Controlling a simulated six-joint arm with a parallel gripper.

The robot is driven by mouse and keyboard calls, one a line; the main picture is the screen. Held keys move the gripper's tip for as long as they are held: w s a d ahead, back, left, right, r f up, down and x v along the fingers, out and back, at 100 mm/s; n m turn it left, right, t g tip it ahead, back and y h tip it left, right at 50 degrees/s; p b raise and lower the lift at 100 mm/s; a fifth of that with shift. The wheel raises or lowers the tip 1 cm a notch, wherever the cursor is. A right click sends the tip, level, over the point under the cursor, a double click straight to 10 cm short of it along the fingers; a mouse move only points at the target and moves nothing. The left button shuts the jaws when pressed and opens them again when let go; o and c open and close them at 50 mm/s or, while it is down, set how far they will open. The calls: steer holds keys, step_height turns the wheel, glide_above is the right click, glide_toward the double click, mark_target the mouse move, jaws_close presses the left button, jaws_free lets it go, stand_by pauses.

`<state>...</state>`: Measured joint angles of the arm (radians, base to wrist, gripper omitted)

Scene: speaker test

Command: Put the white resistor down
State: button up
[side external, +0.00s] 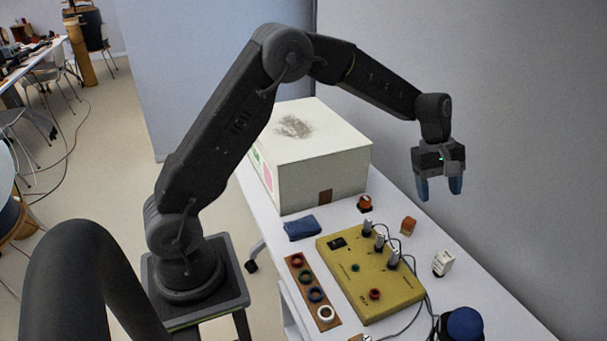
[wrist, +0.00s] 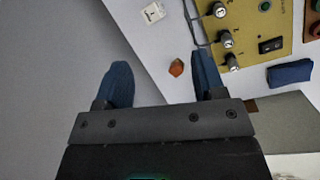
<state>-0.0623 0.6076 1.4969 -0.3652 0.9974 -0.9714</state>
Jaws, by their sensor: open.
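The white resistor (side external: 443,262) is a small white block with dark marking. It stands on the white table to the right of the yellow test box. It also shows in the wrist view (wrist: 153,12), near the top edge, beyond my fingertips. My gripper (side external: 439,190) is raised above the table's far end, with its blue fingers pointing down. It is open, and nothing is held between the fingers in the wrist view (wrist: 162,62). The resistor is apart from the gripper, lower and nearer the side camera.
The yellow test box (side external: 350,283) has knobs and cables. A small orange block (side external: 408,226) and a dark-based orange piece (side external: 365,204) lie behind it. A blue pouch (side external: 302,228), a board with coloured rings (side external: 312,289) and a large white box (side external: 318,160) stand leftward. A wall borders the right.

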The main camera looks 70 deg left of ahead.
steer(key=s+r+m+t+y, duration=0.1)
steer(key=s+r+m, duration=0.3)
steer(key=s+r, duration=0.55)
steer(key=s+r+m+t+y, duration=0.1)
steer(key=s+m, duration=0.4)
steer(key=s, duration=0.6)
steer(key=s+a+m+t+y, duration=0.1)
steer(key=s+m, duration=0.4)
steer(key=s, duration=0.6)
steer(key=shift+s+a+r+t, duration=0.15)
steer(key=shift+a+r+t, duration=0.2)
steer(key=shift+t, duration=0.45)
